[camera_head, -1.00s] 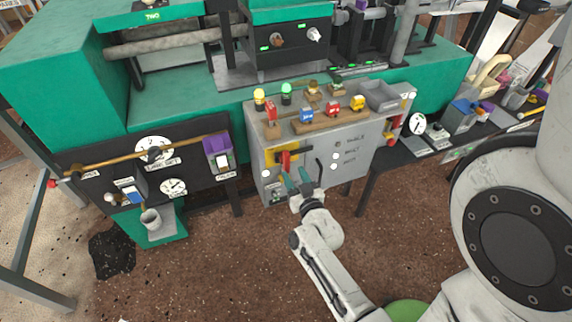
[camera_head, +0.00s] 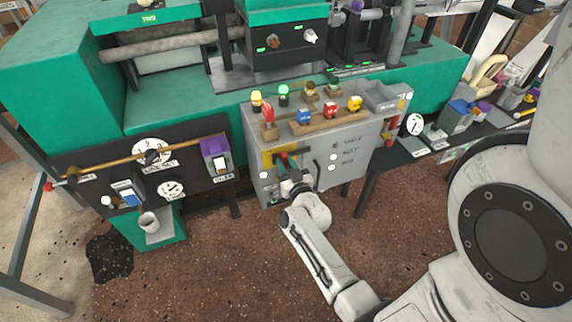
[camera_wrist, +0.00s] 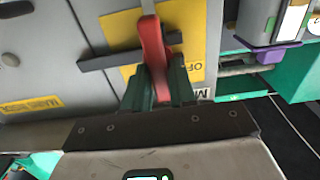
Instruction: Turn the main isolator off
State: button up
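The main isolator is on the left of the grey cabinet front: a red handle (camera_wrist: 153,45) over a yellow plate (camera_wrist: 188,72) with partly hidden lettering that begins "OF". In the wrist view, the handle runs lengthwise between my fingers, across a dark bar. In the head view, the yellow plate (camera_head: 270,158) shows, and my gripper (camera_head: 287,165) covers most of the red handle. My gripper (camera_wrist: 158,88) has its green fingers close on both sides of the handle, with little or no gap, so it looks shut on it. The fingertips' contact is partly hidden.
Small coloured plugs stand on a wooden rack (camera_head: 322,122) on top of the grey cabinet (camera_head: 352,135). A dark L-shaped handle (camera_head: 318,174) is just right of my gripper. A black gauge panel (camera_head: 100,170) is to the left. The floor in front is clear.

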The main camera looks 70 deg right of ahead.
grip_shut()
jog(key=shift+r+n+p, duration=0.1)
jog(key=shift+n+p, duration=0.3)
jog(key=n+p, duration=0.2)
jog(key=n, duration=0.1)
jog(key=shift+w+a, duration=0.15)
jog(key=n+p, duration=0.1)
jog(key=n, duration=0.3)
jog(key=f+n+p, duration=0.1)
jog(key=n, duration=0.4)
jog(key=n+p, duration=0.1)
jog(key=n, duration=0.4)
jog(key=shift+w+a+f, duration=0.25)
jog(key=shift+w+a, duration=0.1)
jog(key=shift+n, duration=0.3)
jog(key=shift+o, duration=2.1)
grip_release()
